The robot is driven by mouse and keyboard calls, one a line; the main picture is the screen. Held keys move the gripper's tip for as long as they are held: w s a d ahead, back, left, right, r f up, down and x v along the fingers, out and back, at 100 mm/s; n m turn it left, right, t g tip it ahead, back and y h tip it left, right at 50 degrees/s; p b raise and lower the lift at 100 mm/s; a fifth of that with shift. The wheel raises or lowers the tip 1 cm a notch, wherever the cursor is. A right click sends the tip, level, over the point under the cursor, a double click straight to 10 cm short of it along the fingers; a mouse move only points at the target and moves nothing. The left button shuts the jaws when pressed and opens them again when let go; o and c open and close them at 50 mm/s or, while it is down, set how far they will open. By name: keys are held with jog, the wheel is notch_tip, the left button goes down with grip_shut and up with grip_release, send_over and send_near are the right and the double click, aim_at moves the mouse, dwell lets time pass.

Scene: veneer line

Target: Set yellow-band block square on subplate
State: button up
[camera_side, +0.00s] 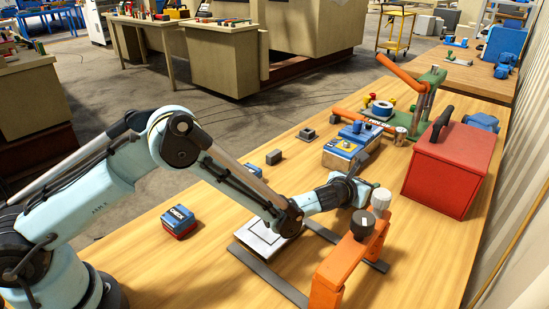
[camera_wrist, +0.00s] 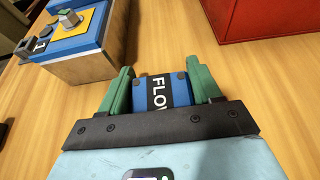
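My gripper (camera_wrist: 161,80) has its two green fingers on either side of a blue block (camera_wrist: 181,92) with a black "FLOW" label. The fingers look closed against its sides. A yellow band does not show on the visible face. In the side view my gripper (camera_side: 364,190) is right of the subplate, and the block in it cannot be made out. The subplate (camera_side: 254,231), a pale plate with a dark square outline, lies on the table, partly hidden by my arm. Another blue block (camera_side: 179,221) with a red lower band stands at the left.
An orange bracket (camera_side: 331,276) with knobs stands right of the subplate. A blue-topped box with a yellow panel (camera_side: 347,149), also in the wrist view (camera_wrist: 86,36), and a red case (camera_side: 450,168) stand farther back. A small dark block (camera_side: 274,157) lies near the left table edge.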

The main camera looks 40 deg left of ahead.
jog(key=c, duration=1)
jog(key=shift+o, duration=0.2)
jog(key=shift+r, duration=0.45)
jog(key=r, duration=0.9)
jog(key=shift+s+a+r, duration=0.15)
jog(key=shift+a+r, duration=0.05)
jog(key=shift+r, duration=0.2)
jog(key=s+a+r+n+y, duration=0.1)
jog(key=s+a+r, duration=0.45)
jog(key=r, duration=0.45)
jog(key=s+a+r+n+y, duration=0.1)
jog(key=s+a+r, duration=0.3)
jog(key=s, duration=0.5)
jog(key=s+a+r+n+y, duration=0.1)
jog(key=s+a+r, duration=0.3)
jog(key=s+a, duration=0.4)
jog(key=shift+s+a+r+g+y, duration=0.3)
jog(key=shift+s+y, duration=0.15)
jog(key=shift+y, duration=0.05)
